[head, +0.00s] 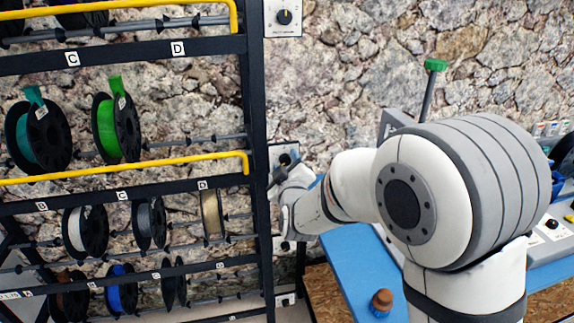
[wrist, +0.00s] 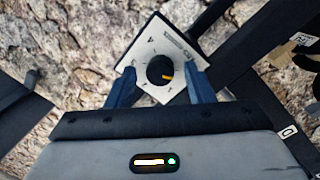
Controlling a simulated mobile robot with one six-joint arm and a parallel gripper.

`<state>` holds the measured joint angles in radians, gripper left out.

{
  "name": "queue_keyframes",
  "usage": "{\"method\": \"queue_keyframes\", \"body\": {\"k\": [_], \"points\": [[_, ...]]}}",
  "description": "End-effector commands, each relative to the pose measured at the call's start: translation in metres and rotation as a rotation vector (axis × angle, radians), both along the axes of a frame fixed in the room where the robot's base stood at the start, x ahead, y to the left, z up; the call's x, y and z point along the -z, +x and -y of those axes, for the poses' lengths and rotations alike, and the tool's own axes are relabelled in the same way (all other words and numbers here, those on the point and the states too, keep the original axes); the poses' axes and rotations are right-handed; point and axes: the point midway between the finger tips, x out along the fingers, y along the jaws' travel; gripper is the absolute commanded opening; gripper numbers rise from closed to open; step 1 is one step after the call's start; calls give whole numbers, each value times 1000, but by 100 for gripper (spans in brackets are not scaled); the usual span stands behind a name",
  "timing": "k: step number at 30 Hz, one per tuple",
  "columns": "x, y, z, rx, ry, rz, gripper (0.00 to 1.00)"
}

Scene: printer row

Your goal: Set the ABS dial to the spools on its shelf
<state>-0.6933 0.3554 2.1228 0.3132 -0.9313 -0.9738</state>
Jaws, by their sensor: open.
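A dial with a black knob (wrist: 160,71) on a white plate (wrist: 146,52) is in front of my gripper in the wrist view. My gripper (wrist: 161,82) is open, with one blue finger on each side of the knob. I cannot tell whether they touch it. In the head view my gripper (head: 277,181) is at this dial plate (head: 284,152), partly covering it. I cannot tell which dial is ABS. On the nearby shelf are a teal spool (head: 38,137) and a green spool (head: 116,129).
Another dial (head: 285,17) is higher up. Lower shelves hold a white spool (head: 84,232), a tan spool (head: 212,215) and a blue spool (head: 120,288), among others. The black rack post (head: 256,130) stands close left of my gripper. A blue-topped table (head: 350,262) is right.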

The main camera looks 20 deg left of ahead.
Motion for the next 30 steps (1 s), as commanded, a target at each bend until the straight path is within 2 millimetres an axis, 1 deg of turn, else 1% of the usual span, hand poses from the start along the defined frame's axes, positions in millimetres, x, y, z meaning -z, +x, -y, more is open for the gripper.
{"method": "queue_keyframes", "body": {"k": [2, 18, 19, 22, 30], "points": [[0, 0, 0, 0, 0, 0, 48], [0, -1, -1, -1, 0, 1, 5], [0, -1, 6, 0, 0, 0, 4], [0, -1, 1, 0, 4, -2, 4], [1, 0, 0, 1, 65, -35, 4]]}}
